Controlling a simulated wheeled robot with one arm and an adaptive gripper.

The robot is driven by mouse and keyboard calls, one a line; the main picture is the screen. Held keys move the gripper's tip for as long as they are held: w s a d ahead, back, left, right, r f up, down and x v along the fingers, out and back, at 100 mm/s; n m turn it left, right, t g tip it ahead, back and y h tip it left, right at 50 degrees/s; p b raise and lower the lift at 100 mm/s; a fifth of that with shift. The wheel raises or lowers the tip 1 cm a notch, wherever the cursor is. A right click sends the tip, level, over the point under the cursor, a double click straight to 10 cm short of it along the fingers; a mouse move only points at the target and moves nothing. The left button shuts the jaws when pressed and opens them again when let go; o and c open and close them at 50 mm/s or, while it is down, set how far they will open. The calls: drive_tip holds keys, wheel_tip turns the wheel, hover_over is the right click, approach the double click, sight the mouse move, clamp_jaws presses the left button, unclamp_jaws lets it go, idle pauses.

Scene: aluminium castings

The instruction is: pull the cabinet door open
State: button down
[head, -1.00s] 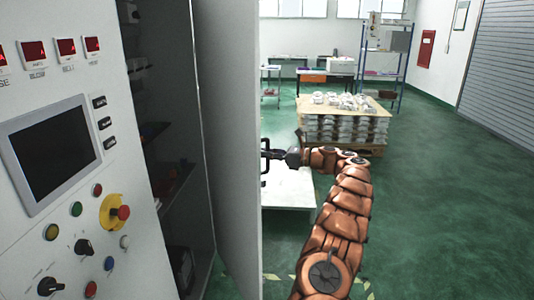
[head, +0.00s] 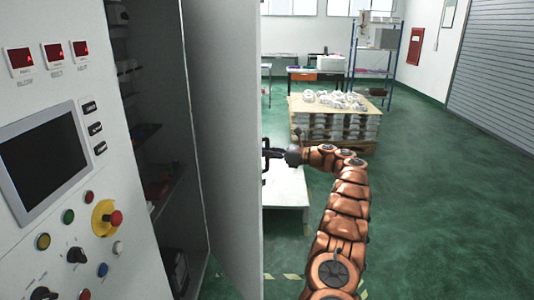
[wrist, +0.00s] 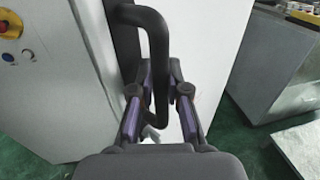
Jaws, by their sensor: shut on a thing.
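The grey-white cabinet door (head: 228,140) stands open in the head view, swung out from the cabinet so that dark shelves (head: 155,140) show behind it. Its black handle (wrist: 153,50) is a bent bar on the door's outer face in the wrist view. The handle also shows at the door's edge in the head view (head: 264,165). My gripper (wrist: 160,98) is shut on the lower part of the handle, with one finger on each side of the bar. In the head view the door's edge partly hides the gripper (head: 272,153).
A control panel (head: 55,215) with a screen and a red emergency button is at the left. A white table (head: 287,187) stands behind the door. A pallet stack of castings (head: 335,120) is beyond. Green floor (head: 430,200) is open to the right.

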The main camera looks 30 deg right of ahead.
drive_tip(key=c, duration=1.1)
unclamp_jaws()
drive_tip(key=shift+c, duration=0.2)
drive_tip(key=v, duration=1.2)
